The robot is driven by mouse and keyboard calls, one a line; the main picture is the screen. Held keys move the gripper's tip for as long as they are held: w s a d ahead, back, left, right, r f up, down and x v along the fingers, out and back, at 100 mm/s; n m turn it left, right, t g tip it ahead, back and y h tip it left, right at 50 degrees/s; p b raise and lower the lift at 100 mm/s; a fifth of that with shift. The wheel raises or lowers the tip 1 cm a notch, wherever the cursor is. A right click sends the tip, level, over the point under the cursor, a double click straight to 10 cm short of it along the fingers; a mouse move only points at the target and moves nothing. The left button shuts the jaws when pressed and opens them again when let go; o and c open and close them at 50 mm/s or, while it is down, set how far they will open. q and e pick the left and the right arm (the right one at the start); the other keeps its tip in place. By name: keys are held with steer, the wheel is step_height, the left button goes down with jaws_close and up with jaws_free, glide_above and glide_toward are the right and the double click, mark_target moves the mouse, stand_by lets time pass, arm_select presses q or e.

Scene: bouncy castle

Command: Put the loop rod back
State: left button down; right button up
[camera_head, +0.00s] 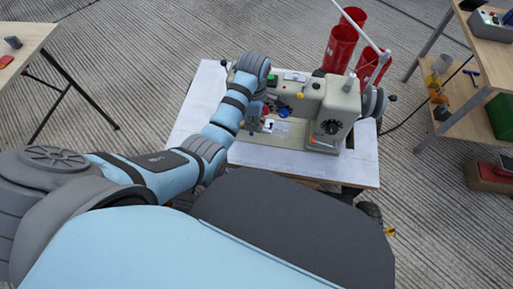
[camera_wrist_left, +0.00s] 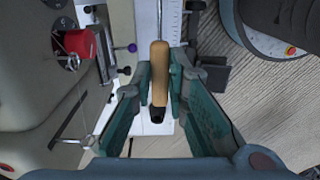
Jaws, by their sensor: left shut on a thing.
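The loop rod (camera_wrist_left: 159,72), with a wooden handle, a dark end cap and a thin metal shaft, shows in the left wrist view. My left gripper (camera_wrist_left: 160,85) is shut on its handle, one finger on each side. In the head view the left gripper (camera_head: 251,120) is at the left part of the sewing machine (camera_head: 332,108), above the white table (camera_head: 365,160). The rod cannot be made out clearly there. The rod's far end is hard to make out in the wrist view. My right gripper is not in view.
Several red cylinders (camera_head: 341,47) stand behind the machine. A wooden shelf (camera_head: 462,112) with small items is at the right. Another table (camera_head: 22,42) is at the far left. The striped floor between them is mostly clear.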

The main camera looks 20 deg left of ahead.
arm_select(q)
steer(key=b, duration=0.3)
glide_above(254, 156)
step_height(254, 156, down, 6)
steer(key=f, duration=0.1)
step_height(254, 156, down, 7)
steer(key=b, duration=0.4)
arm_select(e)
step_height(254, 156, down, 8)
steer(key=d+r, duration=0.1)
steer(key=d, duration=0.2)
arm_select(q)
step_height(254, 156, down, 6)
steer(key=b, duration=0.4)
steer(key=shift+r, duration=0.15)
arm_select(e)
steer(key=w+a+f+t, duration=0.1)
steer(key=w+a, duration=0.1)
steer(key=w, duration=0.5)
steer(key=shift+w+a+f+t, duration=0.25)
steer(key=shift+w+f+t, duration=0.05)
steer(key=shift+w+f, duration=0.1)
arm_select(q)
steer(key=c, duration=2)
jaws_free()
steer(key=shift+f, duration=0.2)
steer(key=o, duration=0.4)
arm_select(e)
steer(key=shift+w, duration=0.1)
